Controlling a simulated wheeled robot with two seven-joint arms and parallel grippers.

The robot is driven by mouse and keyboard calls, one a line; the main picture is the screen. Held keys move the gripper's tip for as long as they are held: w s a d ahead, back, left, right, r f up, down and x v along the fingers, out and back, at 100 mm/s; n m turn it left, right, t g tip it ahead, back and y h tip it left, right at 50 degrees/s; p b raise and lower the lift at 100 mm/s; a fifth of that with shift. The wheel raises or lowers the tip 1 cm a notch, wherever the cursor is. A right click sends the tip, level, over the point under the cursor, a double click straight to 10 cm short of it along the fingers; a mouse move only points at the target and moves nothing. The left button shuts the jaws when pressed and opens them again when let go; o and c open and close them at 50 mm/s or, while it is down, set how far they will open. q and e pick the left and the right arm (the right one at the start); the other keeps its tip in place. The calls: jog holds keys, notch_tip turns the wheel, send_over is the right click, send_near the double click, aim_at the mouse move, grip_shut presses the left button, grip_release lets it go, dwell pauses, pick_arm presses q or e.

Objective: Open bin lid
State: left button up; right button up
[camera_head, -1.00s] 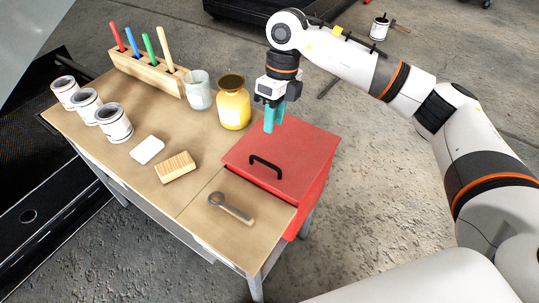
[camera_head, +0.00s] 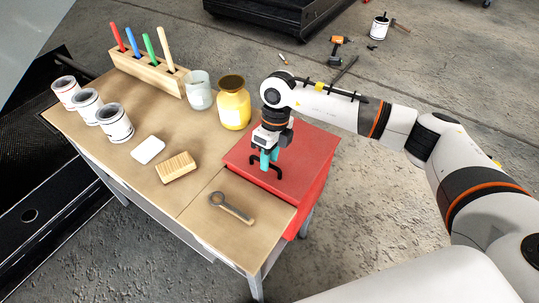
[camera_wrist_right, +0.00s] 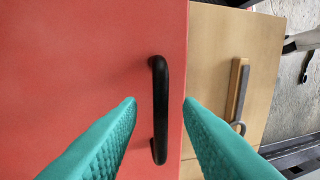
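The red bin (camera_head: 315,200) stands at the right end of the workbench with its flat lid (camera_head: 302,168) closed. A black bar handle (camera_head: 279,174) is on the lid; in the right wrist view the handle (camera_wrist_right: 160,110) runs up and down the picture. My right gripper (camera_head: 268,163) is low over the lid at the handle. Its teal fingers (camera_wrist_right: 158,101) are apart, one on each side of the handle, with a gap on both sides. In the head view the fingers hide part of the handle. My left gripper is out of view.
On the bench (camera_head: 200,212) are a wrench-like tool (camera_head: 232,207), a wooden brush (camera_head: 176,167), a white block (camera_head: 148,149), a yellow jar (camera_head: 234,105), a glass (camera_head: 199,92), several cans and a marker rack (camera_head: 150,75). Bare floor lies right of the bin.

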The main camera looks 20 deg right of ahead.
grip_shut()
jog(key=shift+r, duration=0.1)
